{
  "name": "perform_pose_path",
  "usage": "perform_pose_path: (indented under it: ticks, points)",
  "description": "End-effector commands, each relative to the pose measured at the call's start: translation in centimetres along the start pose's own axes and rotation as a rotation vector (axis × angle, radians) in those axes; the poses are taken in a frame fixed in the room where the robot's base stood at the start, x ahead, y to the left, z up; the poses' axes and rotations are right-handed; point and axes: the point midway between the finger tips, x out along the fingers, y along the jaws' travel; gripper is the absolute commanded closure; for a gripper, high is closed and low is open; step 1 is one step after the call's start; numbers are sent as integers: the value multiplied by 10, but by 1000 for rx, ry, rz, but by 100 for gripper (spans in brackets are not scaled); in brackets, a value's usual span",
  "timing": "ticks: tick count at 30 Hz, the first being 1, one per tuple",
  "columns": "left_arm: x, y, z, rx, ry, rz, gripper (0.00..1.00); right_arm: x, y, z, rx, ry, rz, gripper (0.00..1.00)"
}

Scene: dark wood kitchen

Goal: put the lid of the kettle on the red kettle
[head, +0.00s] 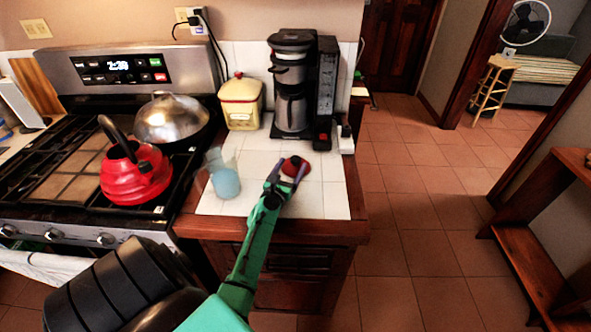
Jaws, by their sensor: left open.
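The red lid (294,167) lies on the white tiled counter, right of the stove. My left gripper (286,173) is open over the counter, with its fingertips at the lid, one to each side as seen from here. I cannot tell whether the fingers touch the lid. My right gripper is not in view.
A glass with bluish content (223,178) stands on the counter left of my gripper. A coffee maker (293,95) and a yellow canister (240,103) stand behind. A domed metal pan lid (171,118) is on the stove. The counter's front right is clear.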

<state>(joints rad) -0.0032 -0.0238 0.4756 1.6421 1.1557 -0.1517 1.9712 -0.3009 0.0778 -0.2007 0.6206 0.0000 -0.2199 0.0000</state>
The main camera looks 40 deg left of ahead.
Motion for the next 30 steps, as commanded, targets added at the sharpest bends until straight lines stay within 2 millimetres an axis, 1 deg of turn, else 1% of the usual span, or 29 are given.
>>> perform_pose_path:
  ticks: [1, 3, 6, 12, 13, 14, 15, 17, 18, 19, 26, 30]
  points:
    - [12, 0, 0, -1, -3, 0, 20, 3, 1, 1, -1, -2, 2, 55]
    - [27, 0, 0, 0, -3, 0, 20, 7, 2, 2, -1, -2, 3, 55]
    - [40, 0, 0, -1, -2, 0, 20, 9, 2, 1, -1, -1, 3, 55]
    - [41, 0, 1, 1, 0, 0, 20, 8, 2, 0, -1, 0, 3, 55]
    - [41, 0, 1, 1, 0, 0, 24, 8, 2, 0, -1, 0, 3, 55]
    - [41, 0, 1, 1, 0, 0, 35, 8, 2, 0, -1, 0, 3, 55]
    - [41, 0, 1, 1, 0, 0, 50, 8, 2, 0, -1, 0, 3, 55]
    - [41, 0, 1, 1, -1, 0, 73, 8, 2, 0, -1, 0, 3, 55]
    - [41, 0, 1, 1, -1, 0, 89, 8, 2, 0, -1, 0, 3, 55]
    - [41, 0, 1, 1, -1, 0, 100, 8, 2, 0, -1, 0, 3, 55]
    - [41, 0, 1, 1, 0, 0, 100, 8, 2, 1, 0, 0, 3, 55]
    - [42, -2, 8, 0, -1, -1, 100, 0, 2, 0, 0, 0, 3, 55]
